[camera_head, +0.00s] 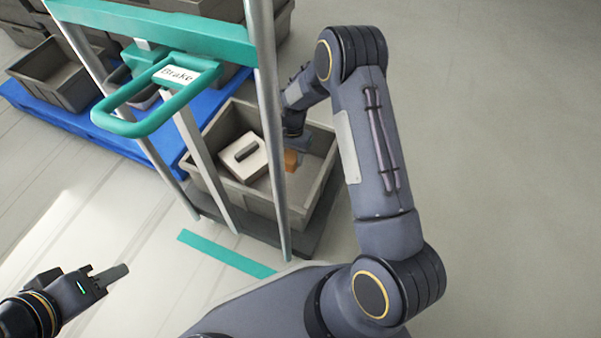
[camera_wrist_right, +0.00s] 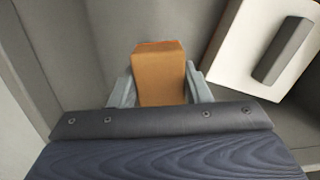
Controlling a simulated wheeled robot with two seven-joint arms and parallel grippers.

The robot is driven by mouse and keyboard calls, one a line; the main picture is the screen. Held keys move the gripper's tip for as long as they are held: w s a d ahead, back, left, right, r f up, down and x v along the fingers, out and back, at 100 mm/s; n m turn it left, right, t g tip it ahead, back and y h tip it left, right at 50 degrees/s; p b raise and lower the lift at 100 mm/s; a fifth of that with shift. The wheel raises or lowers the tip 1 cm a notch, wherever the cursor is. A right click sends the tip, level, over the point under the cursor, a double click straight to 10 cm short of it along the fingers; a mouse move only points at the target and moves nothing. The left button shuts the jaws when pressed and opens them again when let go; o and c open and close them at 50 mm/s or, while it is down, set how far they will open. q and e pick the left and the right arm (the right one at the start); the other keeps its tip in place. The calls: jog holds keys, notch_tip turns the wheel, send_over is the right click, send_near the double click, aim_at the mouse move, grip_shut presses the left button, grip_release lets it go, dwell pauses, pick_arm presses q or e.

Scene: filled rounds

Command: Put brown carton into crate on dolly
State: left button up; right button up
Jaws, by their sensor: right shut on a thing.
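The brown carton (camera_head: 291,160) is inside the grey crate (camera_head: 327,187) on the dolly (camera_head: 313,240), low near the crate's right side. My right gripper (camera_head: 300,148) reaches down into the crate. In the right wrist view the brown carton (camera_wrist_right: 160,75) stands between the two fingers of my right gripper (camera_wrist_right: 158,88), which are shut on it. Whether the carton touches the crate floor I cannot tell. My left gripper (camera_head: 105,280) is at the lower left, away from the crate; its finger gap is not clear.
A white box with a dark handle (camera_head: 244,157) lies in the crate, left of the carton. The dolly's metal posts and teal handle (camera_head: 130,125) stand in front of the crate. Grey bins (camera_head: 65,75) stand on a blue pallet (camera_head: 75,121) behind left. Floor at right is clear.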

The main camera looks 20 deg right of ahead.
jog(key=d+f, duration=0.1)
jog(key=s+d+f+b, duration=0.1)
jog(key=d+f, duration=0.1)
jog(key=f, duration=0.1)
jog(key=shift+s+f+b, duration=0.1)
jog(key=shift+s+b, duration=0.1)
jog(key=shift+b, duration=0.1)
jog(key=shift+f+b, duration=1.2)
jog(key=shift+f, duration=0.5)
jog(key=o, duration=1.1)
